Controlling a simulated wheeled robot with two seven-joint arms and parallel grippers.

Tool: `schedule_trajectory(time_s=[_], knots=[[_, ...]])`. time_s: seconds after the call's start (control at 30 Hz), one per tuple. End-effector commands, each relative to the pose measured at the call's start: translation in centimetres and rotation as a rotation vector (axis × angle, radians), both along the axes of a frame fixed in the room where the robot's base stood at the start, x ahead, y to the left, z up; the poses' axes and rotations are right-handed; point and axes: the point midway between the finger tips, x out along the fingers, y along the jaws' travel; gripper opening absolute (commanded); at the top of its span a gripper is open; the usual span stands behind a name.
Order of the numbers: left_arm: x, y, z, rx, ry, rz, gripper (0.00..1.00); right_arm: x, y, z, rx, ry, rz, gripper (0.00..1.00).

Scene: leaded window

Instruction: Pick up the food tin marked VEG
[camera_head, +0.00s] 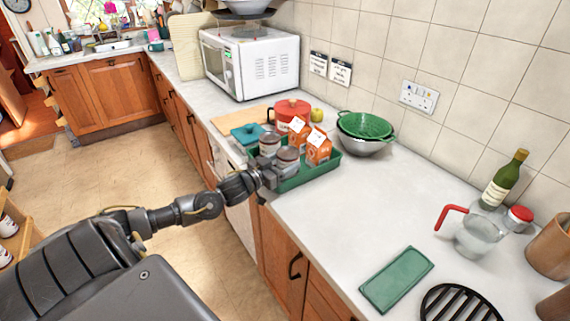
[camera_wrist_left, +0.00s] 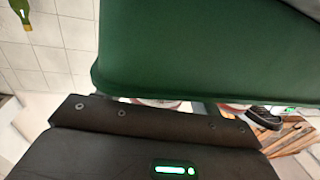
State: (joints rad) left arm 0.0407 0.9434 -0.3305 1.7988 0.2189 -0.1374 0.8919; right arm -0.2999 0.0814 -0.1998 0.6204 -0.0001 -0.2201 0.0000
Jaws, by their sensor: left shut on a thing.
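Two food tins with pale and reddish-brown labels stand side by side at the near left end of the green tray, a farther tin (camera_head: 269,142) and a nearer tin (camera_head: 288,158). I cannot read VEG on either. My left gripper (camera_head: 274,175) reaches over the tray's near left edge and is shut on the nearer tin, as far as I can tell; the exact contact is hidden. In the left wrist view the tray's green wall (camera_wrist_left: 200,50) fills the top, with small strips of the tins below it. My right gripper is not in view.
The green tray (camera_head: 325,170) also holds orange cartons (camera_head: 319,148) close to the tins. A red pot (camera_head: 291,109), a teal-lidded dish (camera_head: 247,133) and a green colander (camera_head: 365,125) surround it.

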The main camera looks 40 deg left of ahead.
Motion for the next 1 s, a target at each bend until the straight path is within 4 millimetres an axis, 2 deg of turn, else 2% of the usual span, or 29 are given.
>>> schedule_trajectory(time_s=[0.17,0.27,0.57,1.0], knots=[[0.0,0.0,1.5,0.002,-0.007,-0.001,0.28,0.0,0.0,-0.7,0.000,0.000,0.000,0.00],[0.0,0.0,3.2,0.003,-0.008,-0.002,0.28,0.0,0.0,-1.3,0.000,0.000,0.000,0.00],[-5.0,1.3,8.9,0.007,0.001,-0.005,0.28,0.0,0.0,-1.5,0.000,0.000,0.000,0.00],[-10.5,3.0,11.6,-0.005,-0.001,0.001,0.28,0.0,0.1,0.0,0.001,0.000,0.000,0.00]])
